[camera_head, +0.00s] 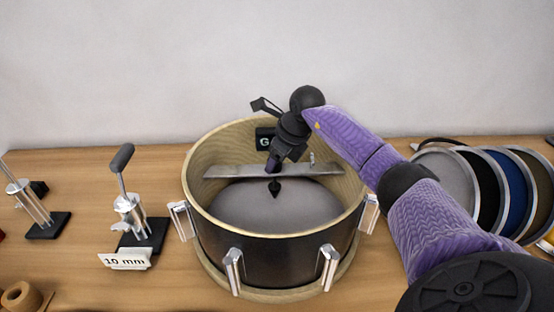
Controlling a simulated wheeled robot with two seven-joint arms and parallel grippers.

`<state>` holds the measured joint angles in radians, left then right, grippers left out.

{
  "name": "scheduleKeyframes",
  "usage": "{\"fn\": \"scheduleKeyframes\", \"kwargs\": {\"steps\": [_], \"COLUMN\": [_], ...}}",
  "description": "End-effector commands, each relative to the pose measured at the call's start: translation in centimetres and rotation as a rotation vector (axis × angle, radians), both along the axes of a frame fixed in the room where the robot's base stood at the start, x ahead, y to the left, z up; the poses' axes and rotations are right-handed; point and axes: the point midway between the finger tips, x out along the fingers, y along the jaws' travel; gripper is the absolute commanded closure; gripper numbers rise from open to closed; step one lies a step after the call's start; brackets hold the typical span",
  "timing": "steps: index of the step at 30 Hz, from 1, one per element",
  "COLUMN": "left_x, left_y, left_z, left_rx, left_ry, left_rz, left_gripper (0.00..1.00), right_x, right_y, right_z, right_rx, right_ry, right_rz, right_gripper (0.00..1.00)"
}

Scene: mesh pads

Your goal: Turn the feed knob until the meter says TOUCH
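A metal bar (225,171) lies across the open top of a black drum (285,262) with a pale wooden rim. A dark pointed tip (275,188) hangs below the bar's middle, over a grey domed surface (245,208) inside. My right gripper (273,165) reaches down to the middle of the bar from above. It covers the place above the tip, so no knob shows clearly, and its finger gap is too small to judge. A black meter (264,140) behind the gripper shows a letter like G; the rest of its display is hidden. My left gripper is out of view.
Two metal clamps on black bases stand left, the nearer (130,212) beside a "10 mm" card (125,259). A brown roll (22,297) lies front left. Several round pads (445,172) stand in a row at right, partly behind my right arm.

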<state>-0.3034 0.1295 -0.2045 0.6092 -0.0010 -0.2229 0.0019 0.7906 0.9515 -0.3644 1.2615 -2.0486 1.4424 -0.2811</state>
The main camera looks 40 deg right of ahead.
Motion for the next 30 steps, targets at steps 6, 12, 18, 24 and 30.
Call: {"fn": "scheduleKeyframes", "kwargs": {"steps": [6, 12, 18, 24, 30], "left_x": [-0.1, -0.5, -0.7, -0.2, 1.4], "left_y": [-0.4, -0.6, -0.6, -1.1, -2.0], "left_z": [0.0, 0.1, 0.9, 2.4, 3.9], "left_rx": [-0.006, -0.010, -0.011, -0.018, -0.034], "left_ry": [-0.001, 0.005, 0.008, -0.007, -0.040], "left_rz": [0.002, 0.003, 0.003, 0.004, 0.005], "left_gripper": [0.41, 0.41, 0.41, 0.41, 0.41], "right_x": [0.0, 0.0, -0.1, -0.1, 0.0], "right_y": [0.0, 0.0, 0.1, 0.1, 0.3], "right_z": [0.0, 0.0, 0.2, 0.4, 0.4], "right_rx": [0.000, 0.000, 0.000, -0.001, -0.001], "right_ry": [0.000, 0.000, 0.000, 0.000, -0.001], "right_rz": [0.000, -0.004, -0.060, -0.193, -0.356], "right_gripper": [0.94, 1.00, 1.00, 1.00, 1.00]}}
